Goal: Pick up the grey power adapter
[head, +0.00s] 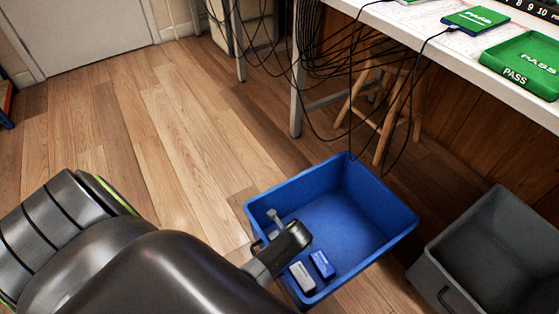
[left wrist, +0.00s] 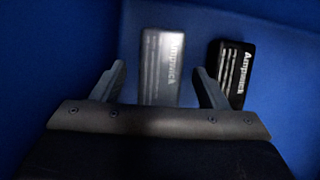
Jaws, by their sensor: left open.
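The grey power adapter (head: 302,277) lies in the blue bin (head: 401,227), near its front left corner. In the left wrist view the grey adapter (left wrist: 161,62) lies ahead of my open fingers, across the gap between their tips. My left gripper (head: 268,230) is over or inside the left part of the bin; its exact height is unclear. It is open in the left wrist view (left wrist: 160,76), with nothing visibly clamped. A darker adapter (left wrist: 231,73) lies just right of the grey one; it looks blue in the head view (head: 322,264). My right gripper is not in view.
The blue bin's walls surround the adapters closely at left and front. A grey bin (head: 458,262) stands at right. A desk (head: 455,58) with a green PASS tray (head: 525,66) is at upper right, with hanging cables and a wooden stool (head: 397,113) below. Open floor (head: 150,150) lies left.

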